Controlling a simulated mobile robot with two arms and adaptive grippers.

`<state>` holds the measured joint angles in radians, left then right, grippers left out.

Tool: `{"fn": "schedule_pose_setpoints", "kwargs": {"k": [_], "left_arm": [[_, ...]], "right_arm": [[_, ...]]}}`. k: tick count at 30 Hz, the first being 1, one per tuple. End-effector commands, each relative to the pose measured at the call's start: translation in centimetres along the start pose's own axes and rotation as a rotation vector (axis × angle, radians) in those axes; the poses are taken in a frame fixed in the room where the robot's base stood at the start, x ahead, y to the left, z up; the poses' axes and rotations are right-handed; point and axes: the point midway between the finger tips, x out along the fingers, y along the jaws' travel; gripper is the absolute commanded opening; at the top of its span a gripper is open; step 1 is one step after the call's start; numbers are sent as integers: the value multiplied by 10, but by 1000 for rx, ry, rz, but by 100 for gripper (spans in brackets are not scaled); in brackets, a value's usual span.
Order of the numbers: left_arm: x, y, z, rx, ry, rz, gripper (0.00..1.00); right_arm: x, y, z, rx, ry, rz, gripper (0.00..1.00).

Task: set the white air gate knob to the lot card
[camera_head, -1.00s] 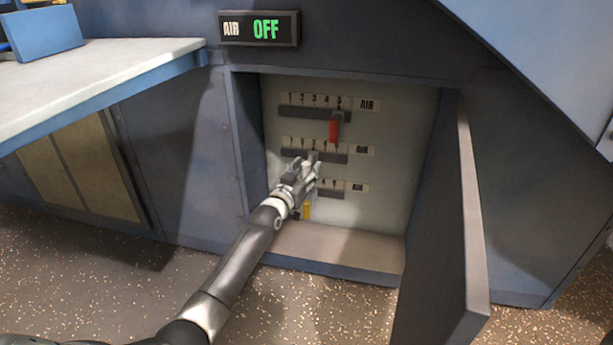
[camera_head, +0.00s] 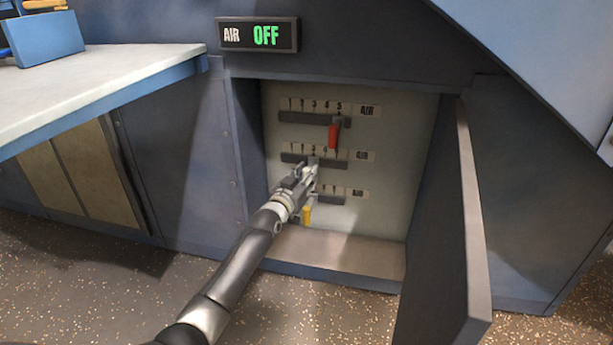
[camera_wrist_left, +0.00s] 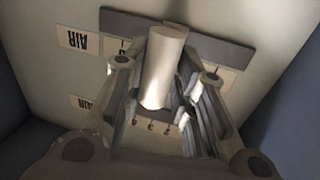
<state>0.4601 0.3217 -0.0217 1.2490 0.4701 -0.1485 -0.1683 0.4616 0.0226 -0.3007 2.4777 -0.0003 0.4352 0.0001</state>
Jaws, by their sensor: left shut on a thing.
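The white air gate knob (camera_wrist_left: 163,68) is a pale cylinder standing out from the cabinet's back panel in the left wrist view. My left gripper (camera_head: 309,173) is at the middle slot (camera_head: 298,158) in the head view, with its fingers shut on the white knob. The gripper hides the knob and part of the numbered scale there, so I cannot read its setting. A red knob (camera_head: 333,136) hangs at the upper slot, near 5. A yellow knob (camera_head: 307,214) is at the lowest slot, partly behind my gripper. I see no lot card. My right gripper is out of view.
The open cabinet door (camera_head: 464,220) stands to the right of my arm. The cabinet floor (camera_head: 340,252) is bare. A pale worktop (camera_head: 95,82) juts out at the upper left.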

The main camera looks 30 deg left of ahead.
Motion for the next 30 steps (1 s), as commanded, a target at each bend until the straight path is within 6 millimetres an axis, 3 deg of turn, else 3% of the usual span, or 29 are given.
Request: {"fn": "schedule_pose_setpoints", "kwargs": {"k": [7, 18, 19, 22, 30], "left_arm": [[-6, -28, 0, 2, -1, -2, 0], [-7, -32, 1, -2, -1, 0, 0], [-7, -32, 1, -2, -1, 0, 28], [-7, -32, 1, -2, -1, 0, 41], [-7, -32, 0, -1, -1, 0, 43]], "right_arm": [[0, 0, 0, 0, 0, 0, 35], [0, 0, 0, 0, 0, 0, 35], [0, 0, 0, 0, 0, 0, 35], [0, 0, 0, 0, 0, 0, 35], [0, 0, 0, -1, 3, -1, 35]]}}
